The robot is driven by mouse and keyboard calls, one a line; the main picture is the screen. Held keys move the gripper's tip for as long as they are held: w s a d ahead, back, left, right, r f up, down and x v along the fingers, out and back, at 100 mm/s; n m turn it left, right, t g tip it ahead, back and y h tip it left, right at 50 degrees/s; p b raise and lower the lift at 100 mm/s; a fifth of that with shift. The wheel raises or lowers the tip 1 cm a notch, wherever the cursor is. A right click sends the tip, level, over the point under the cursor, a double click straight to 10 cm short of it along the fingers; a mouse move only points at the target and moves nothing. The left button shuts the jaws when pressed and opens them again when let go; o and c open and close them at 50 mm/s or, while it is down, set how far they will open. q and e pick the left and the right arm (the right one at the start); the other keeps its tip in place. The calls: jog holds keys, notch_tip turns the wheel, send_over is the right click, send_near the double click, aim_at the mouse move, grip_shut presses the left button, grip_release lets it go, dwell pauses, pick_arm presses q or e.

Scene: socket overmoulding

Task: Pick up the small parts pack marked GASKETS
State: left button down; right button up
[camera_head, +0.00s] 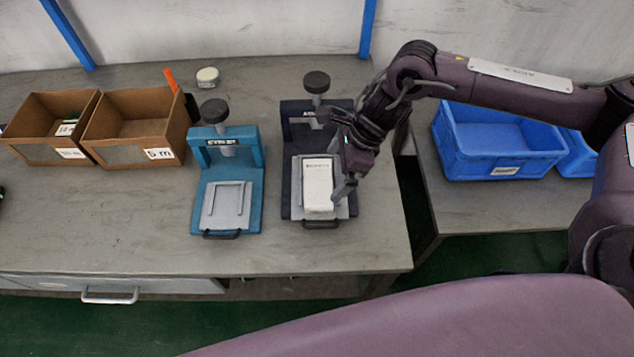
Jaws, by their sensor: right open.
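A white pack (318,186) with small dark print near its top end lies on the bed of the dark press (289,205). The print is too small to read for certain. My right gripper (337,187) is open and points down at the right side of the pack. Its fingers partly overlap the pack's right edge in the view, and I cannot tell whether they touch it. My left gripper is not in view.
A teal press (255,205) with an empty bed stands left of the dark press. Two cardboard boxes (122,151) stand at the left. An orange-tipped tool (170,79) and a white roll (207,76) are behind. A blue crate (455,166) is on the right table. The front left table is clear.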

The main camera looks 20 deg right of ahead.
aim_at(318, 187)
jog(key=p+x, duration=0.1)
jog(key=x, duration=0.2)
jog(key=a+p+x, duration=0.1)
jog(key=x, duration=0.2)
jog(key=shift+w+a+f, duration=0.1)
jog(key=shift+f, duration=0.1)
jog(key=c, duration=0.7)
jog(key=shift+r, duration=0.15)
